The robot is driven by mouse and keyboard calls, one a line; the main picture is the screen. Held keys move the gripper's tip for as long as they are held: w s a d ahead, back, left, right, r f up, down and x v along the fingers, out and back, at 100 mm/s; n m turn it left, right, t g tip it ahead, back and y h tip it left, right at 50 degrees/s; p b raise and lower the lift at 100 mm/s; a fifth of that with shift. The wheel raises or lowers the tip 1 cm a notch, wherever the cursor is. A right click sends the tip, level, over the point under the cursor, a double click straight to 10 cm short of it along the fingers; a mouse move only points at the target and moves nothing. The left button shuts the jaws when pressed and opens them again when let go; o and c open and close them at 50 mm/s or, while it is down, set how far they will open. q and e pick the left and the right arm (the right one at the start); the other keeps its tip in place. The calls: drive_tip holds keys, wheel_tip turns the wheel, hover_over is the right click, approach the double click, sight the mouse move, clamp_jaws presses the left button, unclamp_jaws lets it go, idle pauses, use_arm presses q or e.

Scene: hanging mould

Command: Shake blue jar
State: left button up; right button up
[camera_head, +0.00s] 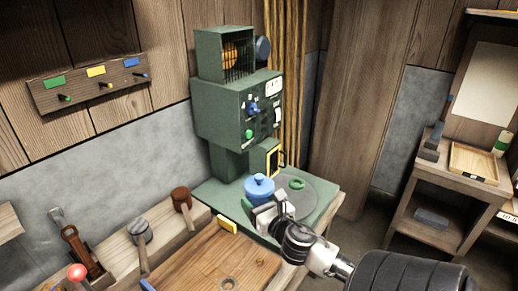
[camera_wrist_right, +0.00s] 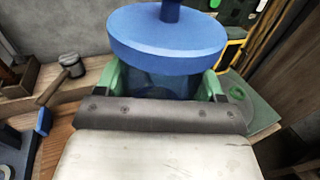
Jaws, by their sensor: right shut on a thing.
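The blue jar (camera_head: 259,188) stands near the front left of the green machine's base, with a blue lid and a knob on top. In the right wrist view the jar's lid (camera_wrist_right: 166,40) fills the upper middle, with the translucent blue body below it. My right gripper (camera_head: 268,208) is at the jar's near side. Its green-tipped fingers (camera_wrist_right: 163,82) are on both sides of the body, shut on the jar. The jar looks upright. Its bottom is hidden in the wrist view. My left gripper is not in view.
A green machine (camera_head: 237,110) stands behind the jar. A grey round plate (camera_head: 298,197) with a green ring (camera_head: 296,184) lies right of it. A wooden workbench (camera_head: 205,262) with mallets (camera_head: 181,197) is at the front left. A side shelf (camera_head: 455,185) stands at right.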

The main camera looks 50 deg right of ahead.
drive_tip(key=shift+f, duration=0.1)
wheel_tip(320, 180, down, 7)
drive_tip(key=b, duration=0.6)
wheel_tip(320, 180, up, 7)
drive_tip(key=p, duration=0.8)
drive_tip(key=shift+r, duration=0.2)
wheel_tip(320, 180, down, 7)
drive_tip(key=b, duration=0.6)
drive_tip(key=shift+f, duration=0.2)
